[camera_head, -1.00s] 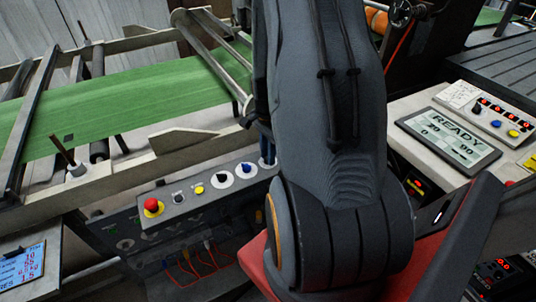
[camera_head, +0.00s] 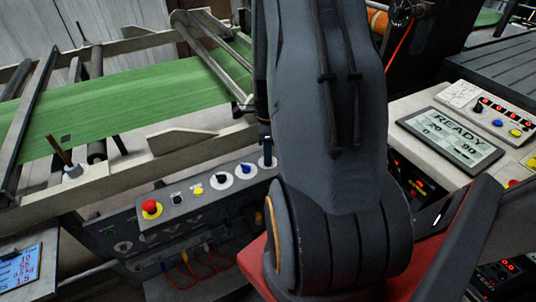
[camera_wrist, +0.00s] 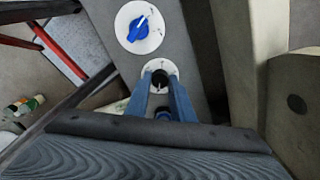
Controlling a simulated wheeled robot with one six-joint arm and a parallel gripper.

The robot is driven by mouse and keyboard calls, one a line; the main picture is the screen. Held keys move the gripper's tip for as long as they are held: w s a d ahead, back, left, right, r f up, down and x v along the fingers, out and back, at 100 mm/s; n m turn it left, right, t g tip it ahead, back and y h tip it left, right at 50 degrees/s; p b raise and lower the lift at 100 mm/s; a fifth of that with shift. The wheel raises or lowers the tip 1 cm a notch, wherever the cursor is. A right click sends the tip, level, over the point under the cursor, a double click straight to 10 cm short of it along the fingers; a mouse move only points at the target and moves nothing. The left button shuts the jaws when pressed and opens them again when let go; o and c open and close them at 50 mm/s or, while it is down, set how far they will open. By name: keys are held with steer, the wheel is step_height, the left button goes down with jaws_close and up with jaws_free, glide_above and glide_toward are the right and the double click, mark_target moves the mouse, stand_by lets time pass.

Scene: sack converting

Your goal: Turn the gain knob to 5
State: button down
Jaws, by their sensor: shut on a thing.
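In the wrist view, a small dark knob (camera_wrist: 160,77) sits on a round white dial. The two blue fingers of my gripper (camera_wrist: 161,84) reach down to it, one on each side, and are shut on it. The fingers hide part of the dial, and I cannot read its scale or the knob's pointer. In the head view my gripper (camera_head: 266,156) shows only as a narrow strip at the right end of the grey control panel (camera_head: 212,205). My arm hides most of it there. No label naming the gain knob is legible.
A blue knob (camera_wrist: 140,29) on a white dial is next to the held one; it also shows in the head view (camera_head: 246,169). Along the panel are a black knob (camera_head: 222,179), a yellow button (camera_head: 197,191) and a red emergency button (camera_head: 151,207). A green web (camera_head: 130,95) runs behind.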

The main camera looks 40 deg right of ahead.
stand_by(0.4)
steer(key=c, duration=1.5)
jaws_free()
steer(key=shift+c, duration=0.2)
steer(key=shift+r+b, duration=0.75)
steer(key=shift+r, duration=3.15)
steer(key=s+a+r+n, duration=0.1)
steer(key=a+r+n, duration=0.2)
steer(key=a+n, duration=0.9)
steer(key=s+a+r+n+t, duration=0.1)
steer(key=s+a+r+n, duration=0.1)
steer(key=a+n, duration=1)
steer(key=r+n, duration=0.1)
steer(key=n, duration=0.1)
steer(key=shift+a+r+n, duration=0.2)
steer(key=shift+r+n, duration=0.15)
steer(key=shift+n, duration=0.05)
